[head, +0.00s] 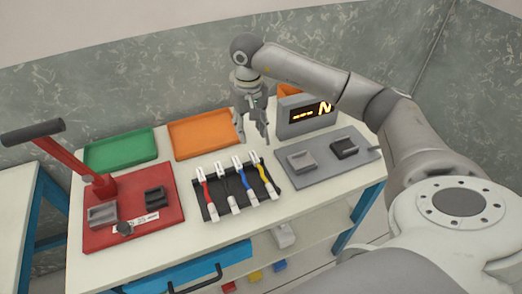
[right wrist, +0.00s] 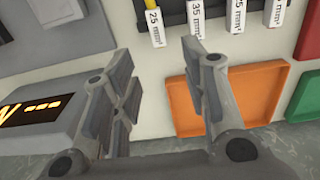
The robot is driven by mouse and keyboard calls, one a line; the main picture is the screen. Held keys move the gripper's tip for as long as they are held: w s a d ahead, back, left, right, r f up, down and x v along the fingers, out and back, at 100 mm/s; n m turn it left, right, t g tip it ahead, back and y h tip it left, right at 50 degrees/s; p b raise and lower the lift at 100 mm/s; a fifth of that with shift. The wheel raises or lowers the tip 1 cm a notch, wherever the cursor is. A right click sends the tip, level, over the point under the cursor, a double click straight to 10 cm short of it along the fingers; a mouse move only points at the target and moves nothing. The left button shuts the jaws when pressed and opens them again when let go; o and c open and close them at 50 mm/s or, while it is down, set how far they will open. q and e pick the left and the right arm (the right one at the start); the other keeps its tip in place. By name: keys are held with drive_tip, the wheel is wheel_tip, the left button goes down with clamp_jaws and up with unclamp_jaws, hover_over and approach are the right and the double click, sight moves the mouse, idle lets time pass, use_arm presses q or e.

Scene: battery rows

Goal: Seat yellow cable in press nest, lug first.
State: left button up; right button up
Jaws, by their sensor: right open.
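The yellow cable (head: 265,177) lies at the right end of a black rack (head: 209,213), beside blue, black and red cables. In the right wrist view its yellow end (right wrist: 152,4) shows at the top edge, with a white "25 mm²" tag. The red press (head: 100,236) with its lever stands at the left; a grey block (head: 103,215) and a black block (head: 155,197) sit on its base. I cannot tell which is the nest. My right gripper (head: 254,138) is open and empty, behind the rack's right end; its fingers also show in the right wrist view (right wrist: 160,55). My left gripper is out of view.
A green tray (head: 120,150) and an orange tray (head: 203,134) lie along the back. A lit display box (head: 294,126) and a grey plate (head: 325,173) with two blocks stand at the right. Bare tabletop lies in front of the rack.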

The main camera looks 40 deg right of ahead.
sight(253, 154)
wheel_tip(253, 154, down, 4)
drive_tip(key=shift+r, duration=0.2)
drive_tip(key=f, duration=0.1)
drive_tip(key=f+p, duration=0.1)
drive_tip(key=f, duration=0.1)
drive_tip(key=f+p, duration=0.1)
drive_tip(key=shift+s+f, duration=0.2)
drive_tip(key=shift+s, duration=0.15)
drive_tip(key=shift+w+f, duration=0.1)
drive_tip(key=shift+f, duration=0.4)
clamp_jaws()
